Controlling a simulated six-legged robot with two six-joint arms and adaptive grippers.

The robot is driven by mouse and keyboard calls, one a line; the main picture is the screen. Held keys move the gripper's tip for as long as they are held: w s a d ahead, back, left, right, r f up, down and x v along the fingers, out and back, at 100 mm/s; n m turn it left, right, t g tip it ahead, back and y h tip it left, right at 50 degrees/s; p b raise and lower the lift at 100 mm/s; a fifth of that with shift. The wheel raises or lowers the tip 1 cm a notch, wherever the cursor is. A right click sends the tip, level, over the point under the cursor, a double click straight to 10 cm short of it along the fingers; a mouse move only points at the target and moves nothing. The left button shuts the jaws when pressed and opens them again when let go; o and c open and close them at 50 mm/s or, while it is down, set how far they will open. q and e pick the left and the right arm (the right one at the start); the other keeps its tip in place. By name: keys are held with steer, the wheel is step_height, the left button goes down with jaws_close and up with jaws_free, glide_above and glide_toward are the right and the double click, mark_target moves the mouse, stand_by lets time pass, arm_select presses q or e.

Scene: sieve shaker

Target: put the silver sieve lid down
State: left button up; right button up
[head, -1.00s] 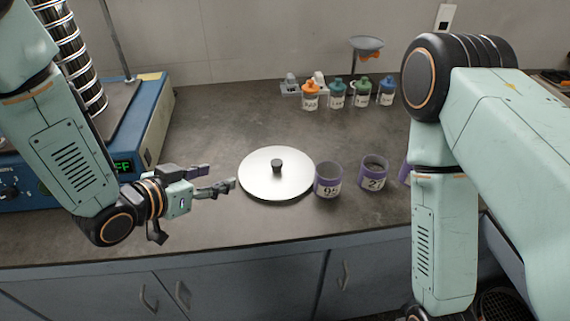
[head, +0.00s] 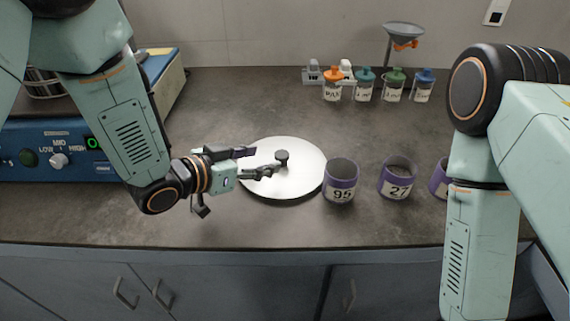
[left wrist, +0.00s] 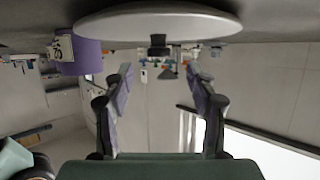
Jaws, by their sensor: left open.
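The silver sieve lid (head: 300,176) lies flat on the grey bench top, a round pale disc with a dark knob (head: 282,157) in its middle. My left gripper (head: 262,162) is open and comes in from the left, its fingers over the lid's left part, with the fingertips just short of the knob. In the left wrist view, which is upside down, the lid (left wrist: 160,22) spans the top and its knob (left wrist: 158,45) shows beyond and between the two spread fingers (left wrist: 162,80). Nothing is between the fingers. My right gripper is out of view.
Purple cups marked 95 (head: 341,182) and 27 (head: 397,179) stand close to the lid's right, with another (head: 440,178) partly behind my right arm. Several capped bottles (head: 363,86) and a funnel stand (head: 403,34) are behind. The blue shaker (head: 60,140) is at left.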

mark_target(279, 155)
arm_select(q)
steer(key=shift+b+x, duration=0.5)
steer(key=shift+x, duration=2.05)
steer(key=shift+s+r, duration=0.1)
steer(key=shift+s, duration=0.05)
steer(key=c, duration=0.5)
jaws_close()
